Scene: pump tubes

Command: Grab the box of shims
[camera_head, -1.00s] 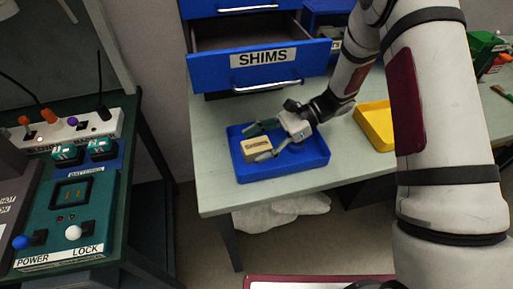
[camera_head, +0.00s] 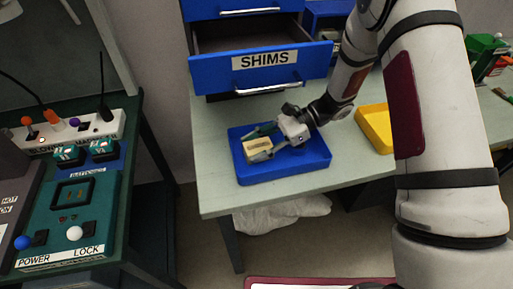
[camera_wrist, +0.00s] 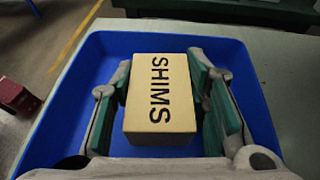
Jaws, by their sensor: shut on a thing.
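The box of shims (camera_wrist: 161,95) is a small tan box with SHIMS in black on its top. It also shows in the head view (camera_head: 259,149), at the left of the blue tray (camera_head: 300,170). My gripper (camera_wrist: 163,100) is around the box, one finger on each side, shut on it. In the head view my gripper (camera_head: 264,143) reaches into the tray from the right. The box's underside is hidden, so I cannot tell whether it touches the tray floor.
An open blue drawer labelled SHIMS (camera_head: 262,62) stands behind the tray. A yellow tray (camera_head: 374,127) is to the right on the table (camera_head: 225,195). A green panel (camera_head: 70,215) with switches and knobs is at the left, across a gap.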

